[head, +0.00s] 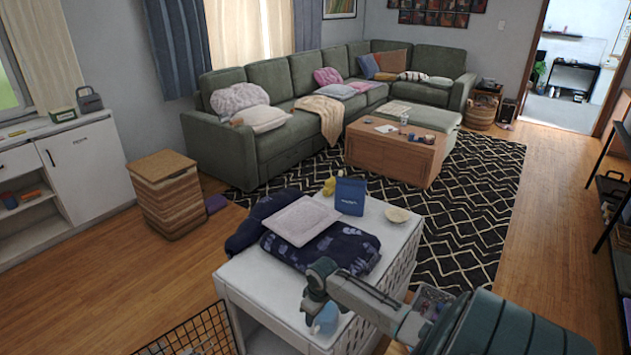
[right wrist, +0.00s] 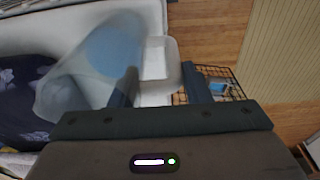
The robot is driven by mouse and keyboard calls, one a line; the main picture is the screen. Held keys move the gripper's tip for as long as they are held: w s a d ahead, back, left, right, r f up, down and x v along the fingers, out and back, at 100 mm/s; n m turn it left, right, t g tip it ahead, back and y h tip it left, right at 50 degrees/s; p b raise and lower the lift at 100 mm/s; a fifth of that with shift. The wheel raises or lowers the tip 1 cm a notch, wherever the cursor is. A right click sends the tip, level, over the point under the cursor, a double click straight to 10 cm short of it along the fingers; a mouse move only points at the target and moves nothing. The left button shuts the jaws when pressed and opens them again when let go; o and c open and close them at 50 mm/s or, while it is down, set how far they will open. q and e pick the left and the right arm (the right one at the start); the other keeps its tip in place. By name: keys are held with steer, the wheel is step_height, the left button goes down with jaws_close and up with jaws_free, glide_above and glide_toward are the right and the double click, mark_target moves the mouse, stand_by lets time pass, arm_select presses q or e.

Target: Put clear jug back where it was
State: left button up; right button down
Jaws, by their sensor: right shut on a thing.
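The clear jug (head: 328,320) is at the near right corner of the white cabinet top (head: 290,318), partly hidden by my right gripper (head: 318,300). In the right wrist view the jug (right wrist: 70,88) is see-through with a blue patch (right wrist: 112,48), and lies left of the fingers. My right gripper (right wrist: 160,88) is shut on the jug, with its pale handle part (right wrist: 155,60) between the fingers. I cannot tell whether the jug touches the top. My left gripper is not in view.
On the white cabinet are dark blue patterned cloth (head: 350,247), a pale flat cushion (head: 300,220), a blue box (head: 350,197), a yellow item (head: 329,187) and a small cream dish (head: 398,214). A black wire basket (head: 195,335) stands at its left.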

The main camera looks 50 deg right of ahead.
steer(key=c, duration=0.8)
jaws_free()
steer(key=shift+o, duration=0.2)
step_height(320, 180, up, 12)
steer(key=s+b, duration=0.1)
steer(key=b, duration=0.1)
steer(key=shift+s, duration=0.25)
